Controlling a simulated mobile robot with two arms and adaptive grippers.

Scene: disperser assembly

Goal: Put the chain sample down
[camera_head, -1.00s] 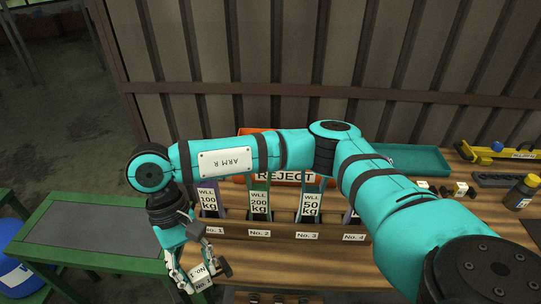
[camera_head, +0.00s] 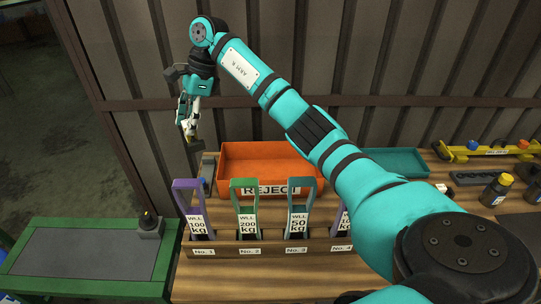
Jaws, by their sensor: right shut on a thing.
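My right gripper (camera_head: 188,122) is high at the upper left in the head view, pointing down, in front of the wall and left of the orange reject tray (camera_head: 270,154). It is shut on a small dark and yellowish thing (camera_head: 190,134). That thing is too small to tell whether it is the chain sample, and the fingers partly cover it. It appears above a grey upright piece (camera_head: 208,172) behind the rack; whether they touch I cannot tell. No other chain sample can be made out. My left gripper is not in view.
A wooden rack (camera_head: 270,247) holds several upright coloured loops with WLL tags, at places No. 1 to No. 4. A green-framed table (camera_head: 80,252) at left bears a small grey device (camera_head: 149,227); its grey top is otherwise clear. A teal tray (camera_head: 395,162) lies right.

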